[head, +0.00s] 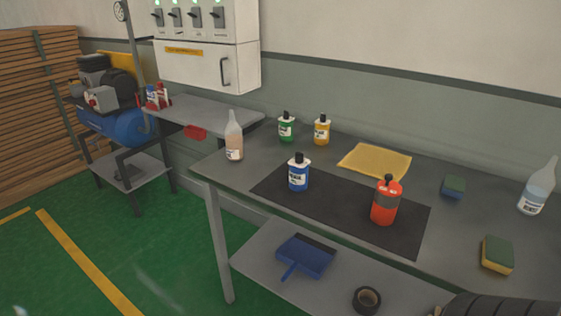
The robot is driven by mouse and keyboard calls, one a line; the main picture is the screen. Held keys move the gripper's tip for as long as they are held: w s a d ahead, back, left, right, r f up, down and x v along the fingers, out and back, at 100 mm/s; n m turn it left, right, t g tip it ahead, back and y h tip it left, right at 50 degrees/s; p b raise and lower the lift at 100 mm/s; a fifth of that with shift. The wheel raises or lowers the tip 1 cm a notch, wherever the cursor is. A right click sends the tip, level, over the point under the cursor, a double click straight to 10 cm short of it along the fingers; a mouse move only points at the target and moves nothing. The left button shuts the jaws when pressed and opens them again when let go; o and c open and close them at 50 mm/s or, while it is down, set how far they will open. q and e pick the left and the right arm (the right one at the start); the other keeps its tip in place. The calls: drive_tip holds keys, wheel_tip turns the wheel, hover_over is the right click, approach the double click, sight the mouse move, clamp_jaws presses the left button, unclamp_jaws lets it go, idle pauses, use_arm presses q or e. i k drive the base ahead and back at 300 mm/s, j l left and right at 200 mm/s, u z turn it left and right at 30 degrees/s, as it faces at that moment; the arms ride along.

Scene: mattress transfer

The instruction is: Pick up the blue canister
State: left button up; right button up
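The blue canister (298,176) stands upright on the left part of a black mat (335,212) on the grey workbench. It has a white label and a dark cap. A red canister (385,203) with a dark top stands upright on the same mat, to its right and closer to me. Nothing touches or covers the blue canister. Neither of my grippers shows in the head view.
Behind stand a green bottle (286,128) and a yellow bottle (321,130). A clear bottle (234,141) stands left, near the bench edge. A yellow cloth (375,162), sponges (497,254) and another bottle (536,188) lie or stand right. A lower shelf holds a blue dustpan (305,256).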

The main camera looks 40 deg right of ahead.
sight(298, 173)
drive_tip(key=i+j+z, duration=0.15)
drive_tip(key=i+z, duration=0.3)
drive_tip(key=i+j+z, duration=0.4)
drive_tip(key=i, duration=0.15)
drive_tip(key=i+j+z, duration=0.2)
drive_tip(key=z, duration=0.3)
drive_tip(key=i+j+z, duration=0.45)
drive_tip(key=k+l, duration=0.1)
